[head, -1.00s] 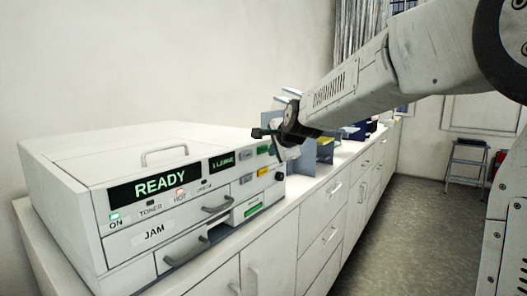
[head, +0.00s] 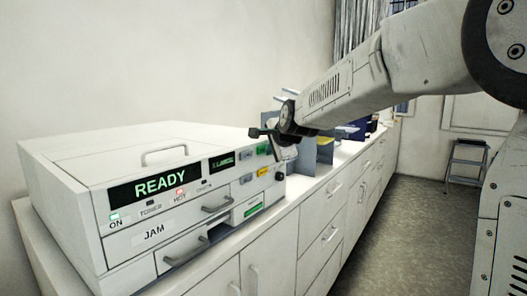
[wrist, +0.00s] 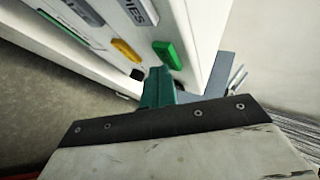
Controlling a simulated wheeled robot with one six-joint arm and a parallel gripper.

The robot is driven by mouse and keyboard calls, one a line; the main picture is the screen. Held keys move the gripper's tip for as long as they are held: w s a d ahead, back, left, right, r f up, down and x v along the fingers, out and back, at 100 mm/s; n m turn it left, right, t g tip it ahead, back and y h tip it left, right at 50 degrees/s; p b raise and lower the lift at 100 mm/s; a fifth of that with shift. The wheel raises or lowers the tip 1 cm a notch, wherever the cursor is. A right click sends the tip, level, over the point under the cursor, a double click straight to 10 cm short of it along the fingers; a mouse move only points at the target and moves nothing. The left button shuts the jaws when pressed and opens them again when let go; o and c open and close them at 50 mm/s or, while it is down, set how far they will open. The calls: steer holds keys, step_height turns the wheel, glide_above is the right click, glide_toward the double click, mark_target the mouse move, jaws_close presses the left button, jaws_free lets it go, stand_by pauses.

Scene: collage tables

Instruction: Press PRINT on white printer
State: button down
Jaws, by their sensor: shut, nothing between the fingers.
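The white printer (head: 160,150) stands on the counter at the left, with a lit READY display (head: 155,187). On the right of its front are a green button (head: 262,149) and a yellow button (head: 262,172). In the wrist view the green button (wrist: 168,54) lies beside the yellow one (wrist: 126,50); I cannot read a PRINT label. My gripper (head: 260,133) is shut and empty at the printer's right front corner. Its teal fingers (wrist: 158,84) show close to the lower end of the green button; I cannot tell whether they touch it.
A black knob (head: 279,176) sits below the buttons, near the corner. A half-open drawer (head: 185,247) is low on the printer front. Grey dividers and folders (head: 325,148) stand on the counter behind my gripper. The floor (head: 410,230) at the right is clear, with a step stool (head: 467,163) farther back.

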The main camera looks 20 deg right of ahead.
steer(key=shift+w+a, duration=0.2)
steer(key=shift+w, duration=0.1)
stand_by(0.4)
steer(key=shift+s, duration=0.1)
steer(key=shift+s+d, duration=0.5)
steer(key=shift+s, duration=0.1)
steer(key=shift+s, duration=0.1)
steer(key=s+d, duration=0.1)
steer(key=s, duration=0.1)
steer(key=s+d, duration=0.2)
stand_by(0.5)
stand_by(0.6)
